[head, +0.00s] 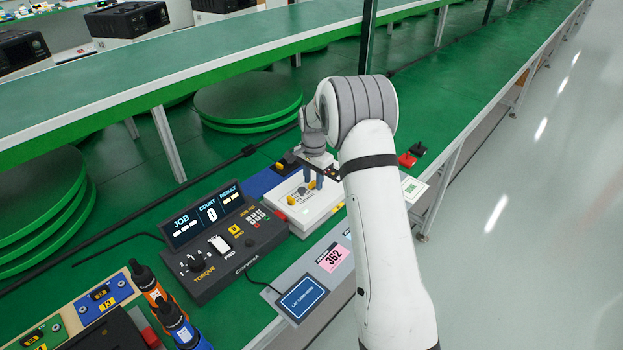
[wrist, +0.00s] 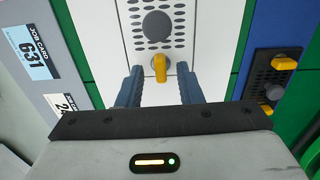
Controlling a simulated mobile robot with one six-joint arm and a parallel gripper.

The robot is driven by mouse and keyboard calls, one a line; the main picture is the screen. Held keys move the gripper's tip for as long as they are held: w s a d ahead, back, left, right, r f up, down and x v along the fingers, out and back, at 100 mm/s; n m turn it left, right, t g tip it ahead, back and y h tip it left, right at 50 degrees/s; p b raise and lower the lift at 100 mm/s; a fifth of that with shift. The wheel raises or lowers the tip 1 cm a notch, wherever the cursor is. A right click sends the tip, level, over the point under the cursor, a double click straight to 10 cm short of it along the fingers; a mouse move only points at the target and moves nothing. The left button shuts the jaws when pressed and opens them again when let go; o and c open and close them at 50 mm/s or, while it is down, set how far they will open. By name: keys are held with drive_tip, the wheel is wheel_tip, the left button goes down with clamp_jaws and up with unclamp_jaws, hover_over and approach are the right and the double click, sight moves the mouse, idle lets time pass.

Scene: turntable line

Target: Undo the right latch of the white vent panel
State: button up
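The white vent panel (head: 301,219) lies in the middle of the workbench. In the wrist view the white panel (wrist: 119,41) has rows of dark holes and a round grey knob. Its right latch, a small yellow tab (wrist: 160,66), lies lengthwise up and down the picture. My gripper (wrist: 159,72) is open, with one blue-grey finger on each side of this latch and a gap showing to both. In the head view my gripper (head: 314,182) is low over the panel's right part. The other yellow latch (head: 292,200) sits to the left.
A dark panel (wrist: 266,75) with yellow latches stands close to the right in the wrist view. Job cards (wrist: 33,53) lie to the left. In the head view a torque controller (head: 227,240) stands left of the panel, and red and black parts (head: 408,160) lie behind my arm.

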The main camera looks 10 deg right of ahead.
drive_tip(key=shift+c, duration=0.4)
clamp_jaws()
drive_tip(key=shift+a, duration=0.1)
drive_tip(key=shift+n, duration=0.3)
drive_tip(key=n, duration=0.3)
drive_tip(key=shift+b, duration=0.35)
drive_tip(key=n, duration=0.5)
drive_tip(key=shift+w, duration=0.1)
drive_tip(key=n, duration=0.4)
drive_tip(key=shift+a+n+b, duration=0.1)
drive_tip(key=shift+n+b, duration=0.2)
drive_tip(key=shift+b, duration=0.05)
drive_tip(key=shift+a+n, duration=0.1)
drive_tip(key=shift+n, duration=2)
